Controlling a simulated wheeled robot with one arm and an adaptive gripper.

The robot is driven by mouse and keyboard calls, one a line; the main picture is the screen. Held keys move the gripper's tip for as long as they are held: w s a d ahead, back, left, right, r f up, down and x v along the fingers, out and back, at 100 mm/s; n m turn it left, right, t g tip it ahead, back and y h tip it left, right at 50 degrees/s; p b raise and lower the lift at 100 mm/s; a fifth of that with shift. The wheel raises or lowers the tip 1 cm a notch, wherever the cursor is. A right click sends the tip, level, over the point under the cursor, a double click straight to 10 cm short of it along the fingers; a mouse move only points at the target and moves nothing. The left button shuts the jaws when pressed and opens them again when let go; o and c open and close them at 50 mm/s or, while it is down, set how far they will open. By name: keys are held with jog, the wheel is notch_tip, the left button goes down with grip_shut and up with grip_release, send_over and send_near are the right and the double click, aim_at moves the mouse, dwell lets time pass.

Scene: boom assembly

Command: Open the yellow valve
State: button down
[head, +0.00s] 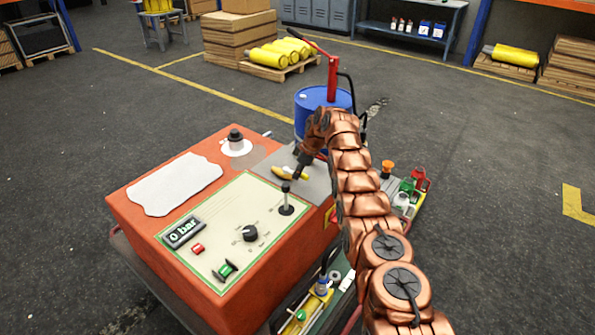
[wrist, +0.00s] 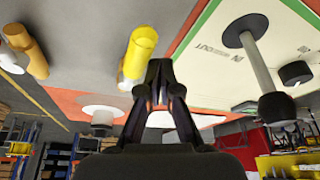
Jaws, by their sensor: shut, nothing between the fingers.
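The yellow valve (head: 290,173) is a small yellow handle on the grey plate at the back right of the orange machine (head: 140,205). In the wrist view a yellow tube-shaped part (wrist: 140,52), which looks like the valve handle, is just left of my fingertips. My gripper (head: 299,172) points down at the valve in the head view and partly covers it. In the wrist view my gripper (wrist: 160,68) is shut with its fingertips together and nothing between them. I cannot tell whether it touches the handle.
A black lever (head: 286,198) stands on the panel close to my gripper; it also shows in the wrist view (wrist: 260,70). The panel has a knob (head: 250,233) and a display (head: 184,232) reading 0 bar. A blue drum (head: 322,102) with a red pump stands behind.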

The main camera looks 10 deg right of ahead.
jog(key=shift+w+d, duration=0.2)
jog(key=shift+d, duration=0.5)
jog(key=shift+s+a+b, duration=0.1)
jog(key=shift+b, duration=1.1)
jog(key=shift+s+a+f+b, duration=0.15)
jog(key=shift+a+b, duration=0.1)
jog(key=shift+b, duration=0.6)
jog(key=s+a+b, duration=0.1)
jog(key=b, duration=0.3)
jog(key=shift+a, duration=0.3)
jog(key=a+b, duration=0.1)
jog(key=b, duration=0.1)
jog(key=s+a+b, duration=0.1)
jog(key=b, duration=0.1)
jog(key=shift+s+r, duration=0.2)
jog(key=shift+r, duration=0.15)
jog(key=shift+d+r+p, duration=0.15)
jog(key=shift+r+p, duration=0.35)
jog(key=shift+p, duration=0.05)
notch_tip(320, 180, up, 9)
jog(key=w+d+p, duration=0.2)
jog(key=p, duration=1.1)
jog(key=shift+w+d, duration=0.15)
